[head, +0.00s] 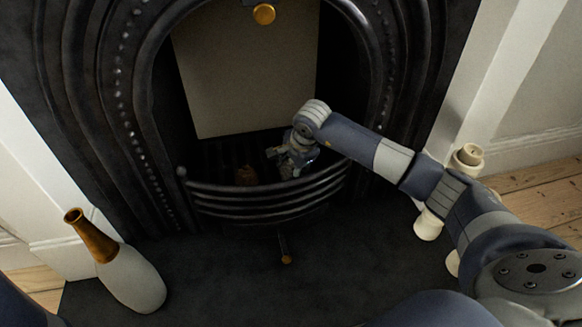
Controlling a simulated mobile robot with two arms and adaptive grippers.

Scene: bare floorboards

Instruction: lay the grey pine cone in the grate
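The black grate (262,197) of the fireplace has curved front bars. My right gripper (280,163) reaches over these bars into the grate, its fingers low and pointing left. The fingers are small and dark here, so I cannot tell whether they are open or shut, or whether they hold anything. A brownish cone-like thing (246,175) lies in the grate just left of the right gripper, apart from it. I cannot make out a grey pine cone; it may be hidden by the gripper or the bars. My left gripper is out of view.
A grey-white vase with a copper-coloured neck (134,277) stands at the left of the dark hearth (215,270). Cream candle-like pieces (467,158) stand at the right, close behind my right arm. A pale panel (245,70) closes the fireplace's back.

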